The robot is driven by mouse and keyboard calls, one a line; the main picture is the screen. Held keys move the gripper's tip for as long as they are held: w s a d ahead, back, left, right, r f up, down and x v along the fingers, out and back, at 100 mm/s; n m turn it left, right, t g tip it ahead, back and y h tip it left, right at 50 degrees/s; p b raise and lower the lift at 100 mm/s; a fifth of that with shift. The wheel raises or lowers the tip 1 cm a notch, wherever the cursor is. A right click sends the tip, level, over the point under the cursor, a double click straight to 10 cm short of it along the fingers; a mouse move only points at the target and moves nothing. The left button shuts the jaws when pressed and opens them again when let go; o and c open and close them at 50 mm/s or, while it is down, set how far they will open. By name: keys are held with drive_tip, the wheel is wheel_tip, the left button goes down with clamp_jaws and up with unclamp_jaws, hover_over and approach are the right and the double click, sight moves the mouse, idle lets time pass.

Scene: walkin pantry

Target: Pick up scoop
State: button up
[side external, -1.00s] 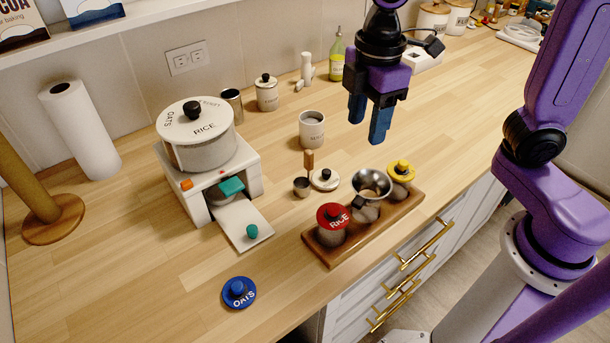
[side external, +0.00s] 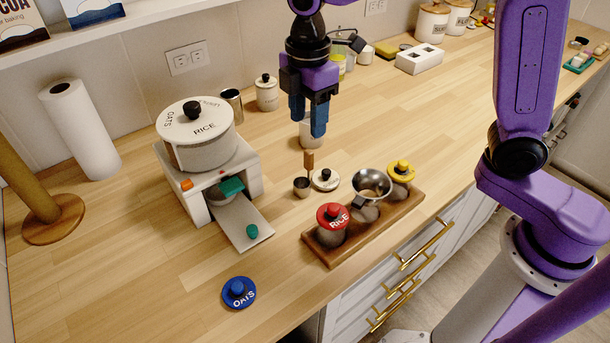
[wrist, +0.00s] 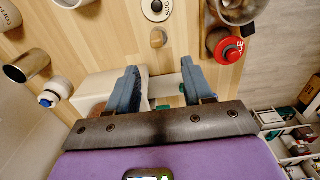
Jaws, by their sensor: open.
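The scoop (side external: 301,187) is a small dark metal cup with a wooden handle standing up from it. It stands on the wooden counter, left of a small white lid with a black knob (side external: 325,179). In the wrist view the scoop (wrist: 158,38) shows as a small tan and grey shape ahead of my fingers. My gripper (side external: 308,122) is open and empty, with blue fingers pointing down. It is above the counter and above the scoop handle in the side view, apart from it. Its fingers also show in the wrist view (wrist: 159,72), spread apart.
A wooden rack (side external: 375,225) holds a red-lidded jar (side external: 332,221), a metal funnel (side external: 372,183) and a yellow-lidded jar (side external: 401,171), right of the scoop. A white dispenser (side external: 190,199) with a pot stands left. A white canister (side external: 312,140) is partly hidden behind my fingers. A blue lid (side external: 238,292) lies in front.

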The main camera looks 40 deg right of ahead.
hover_over(305, 163)
drive_tip(key=f, duration=0.6)
drive_tip(key=shift+s+f, duration=0.3)
drive_tip(key=shift+f, duration=0.1)
drive_tip(key=shift+w+f, duration=0.2)
drive_tip(key=shift+f, duration=2.35)
clamp_jaws()
